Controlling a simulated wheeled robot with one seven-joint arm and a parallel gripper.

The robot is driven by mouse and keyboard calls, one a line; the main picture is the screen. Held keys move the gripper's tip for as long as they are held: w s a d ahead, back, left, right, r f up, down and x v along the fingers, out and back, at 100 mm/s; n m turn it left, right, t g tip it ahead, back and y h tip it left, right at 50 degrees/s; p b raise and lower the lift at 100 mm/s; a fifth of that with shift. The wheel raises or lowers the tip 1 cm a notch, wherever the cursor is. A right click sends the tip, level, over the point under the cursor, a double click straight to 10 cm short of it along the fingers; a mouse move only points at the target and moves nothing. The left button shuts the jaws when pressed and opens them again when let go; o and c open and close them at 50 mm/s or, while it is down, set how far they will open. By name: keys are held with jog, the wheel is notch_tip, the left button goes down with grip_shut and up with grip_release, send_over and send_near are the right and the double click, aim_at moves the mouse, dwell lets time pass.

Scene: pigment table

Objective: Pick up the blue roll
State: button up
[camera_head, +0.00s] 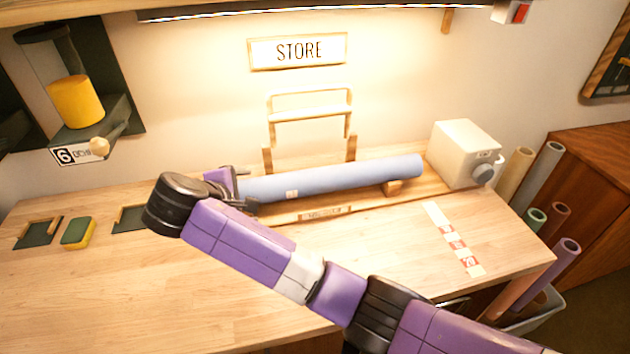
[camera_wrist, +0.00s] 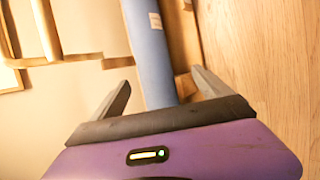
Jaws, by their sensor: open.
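The blue roll (camera_head: 335,178) is a long cylinder lying across wooden supports at the back of the table. It has a small white label near its left part. In the wrist view the blue roll (camera_wrist: 150,50) runs up from between my fingers, with the label near the top. My gripper (camera_head: 240,188) is at the roll's left end in the head view. In the wrist view my gripper (camera_wrist: 160,90) is open, with one finger on each side of the roll and gaps visible. The roll's left end is partly hidden by my gripper.
A wooden rack (camera_head: 310,113) stands behind the roll, under a STORE sign (camera_head: 298,51). A white box with a knob (camera_head: 463,150) stands near the roll's right end. A green-yellow sponge (camera_head: 78,233) lies at left. The front tabletop (camera_head: 120,300) is clear.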

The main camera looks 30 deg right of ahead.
aim_at(257, 190)
jog(key=shift+d+r, duration=0.15)
jog(key=shift+d, duration=0.2)
jog(key=shift+w+d, duration=0.15)
jog(key=shift+d, duration=0.1)
jog(key=shift+w+p+x, duration=0.2)
jog(key=shift+p+x, duration=0.5)
jog(key=shift+x, duration=2.9)
jog(key=shift+r, duration=0.2)
grip_shut()
